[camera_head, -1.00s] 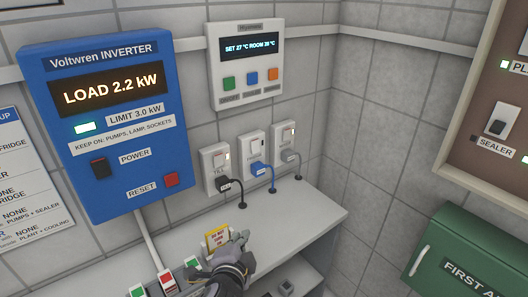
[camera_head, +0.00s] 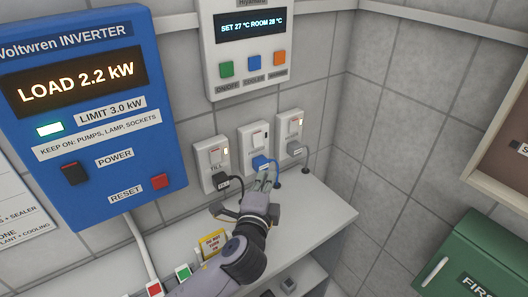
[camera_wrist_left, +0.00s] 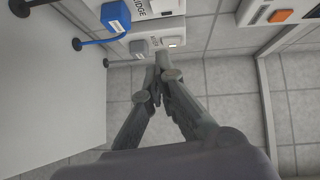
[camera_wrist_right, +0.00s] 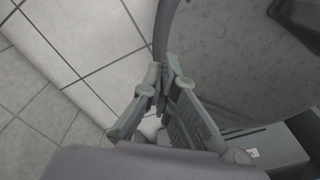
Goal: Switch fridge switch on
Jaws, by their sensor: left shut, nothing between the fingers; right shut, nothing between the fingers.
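The fridge socket unit (camera_head: 253,137) is the middle of three white wall units, with a blue plug (camera_head: 262,163) in its lower part. Its switch is small, and I cannot tell its position. In the left wrist view the blue plug (camera_wrist_left: 116,16) and the partly cut-off fridge label (camera_wrist_left: 139,9) are at the top. My left gripper (camera_head: 268,180) is shut and empty, just below and in front of the blue plug; I cannot tell whether it touches. Its fingertips (camera_wrist_left: 159,60) also show in the left wrist view. My right gripper (camera_wrist_right: 160,78) is shut and empty.
A left socket unit (camera_head: 213,155) with a black plug and a right one (camera_head: 290,122) with a grey plug flank it. The blue inverter (camera_head: 150,105) and thermostat (camera_head: 252,85) hang above. A yellow note (camera_head: 212,243) stands on the shelf (camera_head: 325,212). A green first-aid box (camera_head: 465,255) is at right.

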